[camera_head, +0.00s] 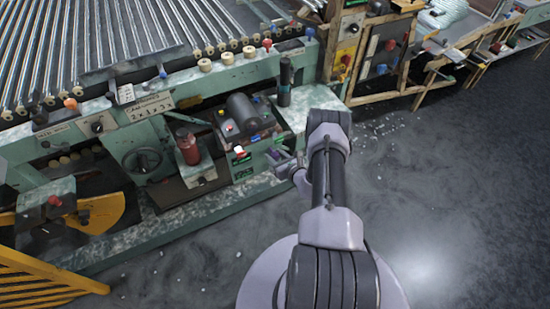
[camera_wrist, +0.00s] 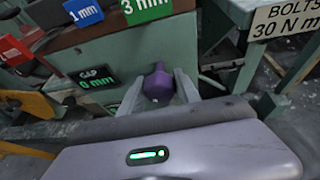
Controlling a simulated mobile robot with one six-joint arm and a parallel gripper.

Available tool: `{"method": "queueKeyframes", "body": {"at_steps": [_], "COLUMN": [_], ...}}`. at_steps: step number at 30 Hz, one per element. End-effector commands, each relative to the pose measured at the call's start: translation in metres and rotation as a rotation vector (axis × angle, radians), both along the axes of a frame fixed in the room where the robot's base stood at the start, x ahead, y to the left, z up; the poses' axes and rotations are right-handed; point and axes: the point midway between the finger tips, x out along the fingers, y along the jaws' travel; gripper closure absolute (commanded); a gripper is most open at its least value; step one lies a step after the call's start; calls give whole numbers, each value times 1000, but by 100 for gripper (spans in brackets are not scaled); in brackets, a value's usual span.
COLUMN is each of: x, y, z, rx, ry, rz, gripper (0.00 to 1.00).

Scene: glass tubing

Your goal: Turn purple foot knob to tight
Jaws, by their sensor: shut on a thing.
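The purple foot knob (camera_wrist: 158,84) is a rounded knob with a small stub on top, low on the front of a green machine in the wrist view. My gripper (camera_wrist: 159,92) has its two grey fingers on either side of the knob and is shut on it. The lower part of the knob is hidden behind my gripper body. In the head view my gripper (camera_head: 284,164) is at the machine's lower right corner, where the knob is too small to make out clearly.
A gap display (camera_wrist: 97,78) reading 0 mm is left of the knob. Blue 1 mm (camera_wrist: 83,12), green 3 mm (camera_wrist: 145,10) and red (camera_wrist: 14,48) blocks sit above. A bolts sign (camera_wrist: 288,22) is at right. Open floor (camera_head: 440,190) lies to the right in the head view.

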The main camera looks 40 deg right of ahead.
Motion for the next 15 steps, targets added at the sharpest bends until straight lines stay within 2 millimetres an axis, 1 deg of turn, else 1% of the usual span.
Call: {"method": "queueKeyframes", "body": {"at_steps": [1, 3, 15], "x": [0, 0, -1], "y": [-1, -1, -1], "z": [-4, -5, -7], "rx": [30, 88, 455], "ry": [-7, -21, -109], "rz": [1, 0, 1], "gripper": [100, 100, 100]}}
